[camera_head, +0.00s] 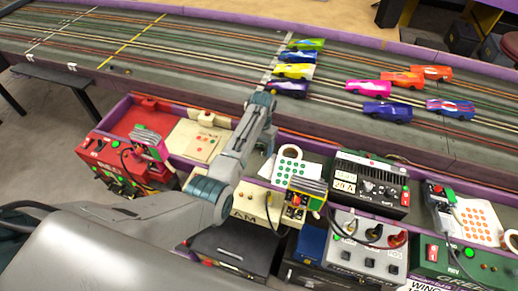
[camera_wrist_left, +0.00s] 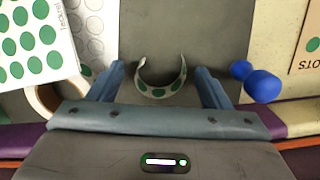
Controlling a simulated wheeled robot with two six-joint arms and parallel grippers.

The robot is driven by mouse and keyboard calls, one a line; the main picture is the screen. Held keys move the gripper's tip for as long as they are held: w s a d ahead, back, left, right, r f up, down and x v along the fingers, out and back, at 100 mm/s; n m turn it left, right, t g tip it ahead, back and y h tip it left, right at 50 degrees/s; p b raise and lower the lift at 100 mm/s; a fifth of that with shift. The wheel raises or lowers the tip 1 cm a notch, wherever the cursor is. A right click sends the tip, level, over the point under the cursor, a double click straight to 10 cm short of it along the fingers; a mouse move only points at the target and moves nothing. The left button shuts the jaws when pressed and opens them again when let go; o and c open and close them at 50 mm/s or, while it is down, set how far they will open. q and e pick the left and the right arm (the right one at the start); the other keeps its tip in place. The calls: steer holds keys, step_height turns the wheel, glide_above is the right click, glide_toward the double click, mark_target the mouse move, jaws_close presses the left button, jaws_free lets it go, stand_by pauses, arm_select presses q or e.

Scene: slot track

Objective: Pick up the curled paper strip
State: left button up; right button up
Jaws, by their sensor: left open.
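The curled paper strip (camera_wrist_left: 160,92) is white with green dots and lies on a grey surface in the left wrist view. It forms an open curl, with its gap toward the top of the picture. My left gripper (camera_wrist_left: 161,70) is open, with one blue-grey finger on each side of the strip. Both fingers look apart from it; the height between them is hard to tell. In the head view my left gripper (camera_head: 267,143) points down by the trough beside the track, and I cannot make out the strip there. My right gripper is not in view.
A white sheet with green dots (camera_wrist_left: 30,45) and a tape roll (camera_wrist_left: 42,100) lie left of the strip. A blue rounded object (camera_wrist_left: 262,84) is close outside the right finger. In the head view, control boxes (camera_head: 368,186) crowd the trough, and toy cars (camera_head: 388,111) stand on the track.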

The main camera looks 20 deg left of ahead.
arm_select(q)
steer(key=c, duration=1.1)
steer(key=shift+r, duration=0.1)
